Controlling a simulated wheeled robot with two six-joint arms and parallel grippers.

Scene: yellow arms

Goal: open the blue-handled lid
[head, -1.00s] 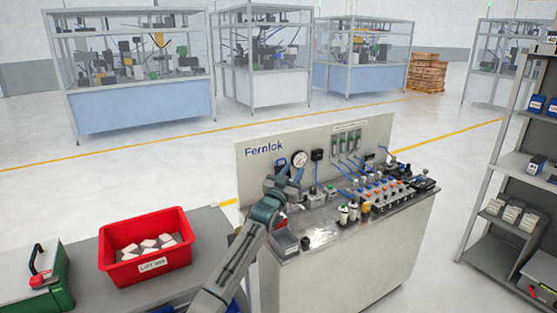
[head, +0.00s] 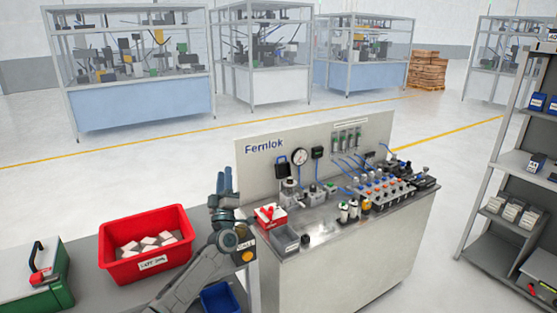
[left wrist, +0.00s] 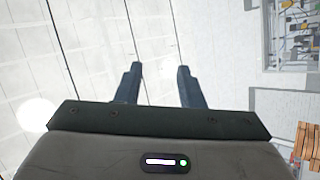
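My left gripper (head: 224,182) stands left of the Fernlok bench panel (head: 365,150) in the head view, its fingers pointing up. The left wrist view shows its two blue fingers (left wrist: 158,82) apart with nothing between them. I cannot make out a blue-handled lid for sure. A dark blue padlock-shaped piece (head: 281,166) shows at the panel's left part, right of the gripper and apart from it. A red and white box (head: 270,215) sits on the bench's left end. My right gripper is not in view.
A red crate (head: 116,272) of pale blocks and a green case (head: 55,292) are on the left table. A blue bin (head: 220,299) is below my left arm. Shelves (head: 515,165) stand at right.

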